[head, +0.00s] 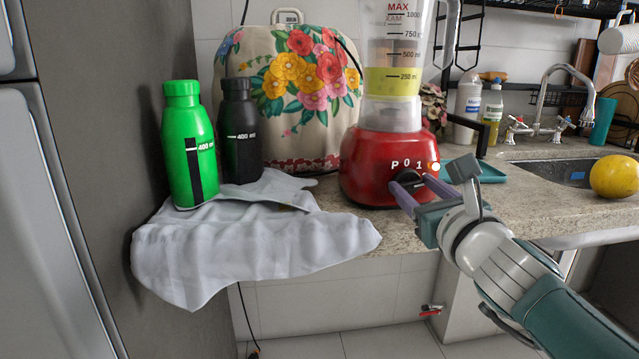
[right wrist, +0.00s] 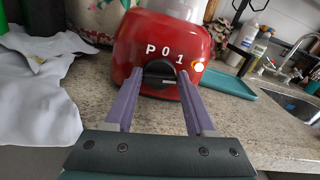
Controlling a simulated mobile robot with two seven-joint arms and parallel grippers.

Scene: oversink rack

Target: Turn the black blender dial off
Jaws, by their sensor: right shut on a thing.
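The red blender (head: 375,165) stands on the counter, its clear jug (head: 393,60) part full of yellow liquid. Its face is marked P, 0 and 1, and a light by the 1 glows orange-white. The black dial (right wrist: 159,77) is on its front under these marks, in the middle of the right wrist view. My right gripper (head: 406,184) is at the dial, shut on it with one purple finger on each side; the fingers (right wrist: 158,86) also show in the right wrist view. The fingers partly hide the dial in the head view. My left gripper is not in view.
Left of the blender are a green bottle (head: 188,150), a black bottle (head: 240,135), a grey cloth (head: 250,250) over the counter edge and a flowered cover (head: 300,85). A teal tray (head: 480,172), a sink (head: 560,175) and a yellow fruit (head: 615,176) lie right.

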